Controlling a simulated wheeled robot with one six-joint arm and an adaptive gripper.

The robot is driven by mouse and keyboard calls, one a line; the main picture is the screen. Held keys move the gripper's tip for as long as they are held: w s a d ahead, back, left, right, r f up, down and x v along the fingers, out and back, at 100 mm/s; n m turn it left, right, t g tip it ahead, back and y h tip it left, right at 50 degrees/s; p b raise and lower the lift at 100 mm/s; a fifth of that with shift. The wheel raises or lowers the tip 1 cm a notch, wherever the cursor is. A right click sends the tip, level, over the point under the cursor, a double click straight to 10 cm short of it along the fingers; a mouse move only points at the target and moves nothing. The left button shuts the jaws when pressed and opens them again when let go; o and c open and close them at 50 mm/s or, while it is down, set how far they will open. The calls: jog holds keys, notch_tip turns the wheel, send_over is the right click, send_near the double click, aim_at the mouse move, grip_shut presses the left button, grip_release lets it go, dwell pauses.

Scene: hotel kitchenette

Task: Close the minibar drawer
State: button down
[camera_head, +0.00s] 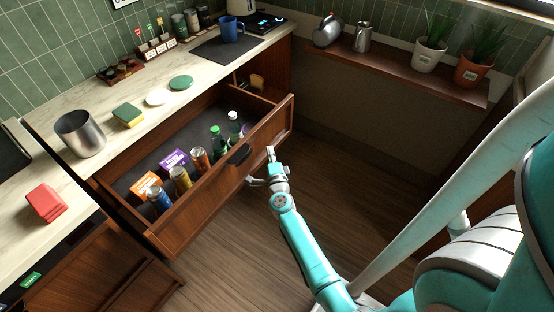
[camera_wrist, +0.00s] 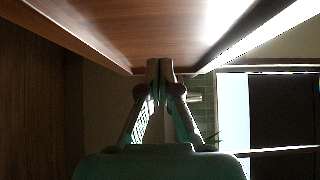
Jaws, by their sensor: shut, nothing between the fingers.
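The minibar drawer (camera_head: 172,237) stands pulled far out under the counter in the head view. Its wooden front has a dark handle (camera_head: 238,154) near the middle. Inside are several cans, bottles and small boxes. My gripper (camera_head: 266,165) is outside the drawer, by its front panel and to the right of the handle. In the wrist view the gripper (camera_wrist: 160,72) is shut and empty, with its fingertips at the lower edge of a wooden panel (camera_wrist: 150,30), seemingly the drawer front. I cannot tell whether they touch it.
The counter (camera_head: 105,175) above holds a metal bin (camera_head: 80,134), a sponge (camera_head: 128,116), a blue mug (camera_head: 231,29) and a red cloth stack (camera_head: 46,203). A shelf (camera_head: 400,68) with potted plants is at the back right. The wooden floor (camera_head: 345,185) right of the drawer is clear.

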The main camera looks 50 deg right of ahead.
jog(key=shift+w, duration=0.55)
jog(key=shift+w, duration=0.15)
